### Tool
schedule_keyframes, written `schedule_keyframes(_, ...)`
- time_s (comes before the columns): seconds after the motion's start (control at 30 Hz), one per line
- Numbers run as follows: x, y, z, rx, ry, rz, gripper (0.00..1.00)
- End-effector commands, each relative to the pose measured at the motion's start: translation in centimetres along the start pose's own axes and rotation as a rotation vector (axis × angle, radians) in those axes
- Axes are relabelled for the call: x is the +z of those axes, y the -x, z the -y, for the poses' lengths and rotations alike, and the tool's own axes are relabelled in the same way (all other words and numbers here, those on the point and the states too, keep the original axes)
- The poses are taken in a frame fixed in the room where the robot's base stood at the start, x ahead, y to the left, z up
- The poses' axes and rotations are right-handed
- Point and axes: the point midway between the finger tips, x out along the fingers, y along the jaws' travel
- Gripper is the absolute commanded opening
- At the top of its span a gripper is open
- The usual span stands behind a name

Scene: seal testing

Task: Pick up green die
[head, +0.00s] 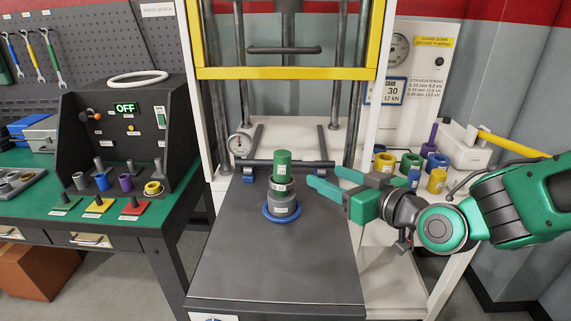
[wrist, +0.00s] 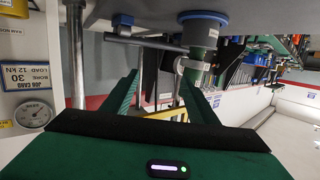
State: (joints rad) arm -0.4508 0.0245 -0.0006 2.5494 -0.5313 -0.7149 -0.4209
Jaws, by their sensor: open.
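A green cylinder (head: 283,163) stands upright on a grey collar (head: 283,205) inside a blue ring (head: 270,215), on the dark press plate. My gripper (head: 324,178) is open and empty just right of the green cylinder, its two green fingers pointing left towards it. A gap shows between the fingertips and the cylinder. In the wrist view, turned upside down, the green cylinder (wrist: 196,65) shows beyond the right-hand finger, partly hidden by it. A green ring-shaped piece (head: 411,161) sits on the white side table behind my gripper. Which one is the die is not marked readably.
The yellow press frame (head: 285,73) rises behind the plate (head: 280,275), with a grey bar and dial gauge (head: 239,145) at the plate's back. Several coloured rings and cylinders stand on the right table. A black control box (head: 125,135) stands left. The plate's front is clear.

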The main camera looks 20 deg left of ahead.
Motion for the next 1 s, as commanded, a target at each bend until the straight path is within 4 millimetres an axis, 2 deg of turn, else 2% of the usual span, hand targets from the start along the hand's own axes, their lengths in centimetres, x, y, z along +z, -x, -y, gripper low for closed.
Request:
schedule_keyframes(0.03, -0.6, -0.7, 1.9, -0.028, -0.006, -0.045, 0.54)
schedule_keyframes(0.1, -1.6, -1.3, 3.7, -0.051, -0.014, -0.107, 0.54)
schedule_keyframes(0.27, -3.0, -1.8, 6.0, -0.075, -0.031, -0.187, 0.54)
schedule_keyframes(0.37, -3.4, -2.6, 6.3, -0.078, -0.035, -0.202, 0.54)
schedule_keyframes(0.6, -4.2, -6.0, 6.6, -0.077, -0.034, -0.204, 0.54)
schedule_keyframes(0.87, -4.6, -7.7, 6.7, -0.075, -0.034, -0.203, 0.54)
schedule_keyframes(1.0, -5.0, -9.5, 7.0, -0.077, -0.035, -0.203, 0.54)
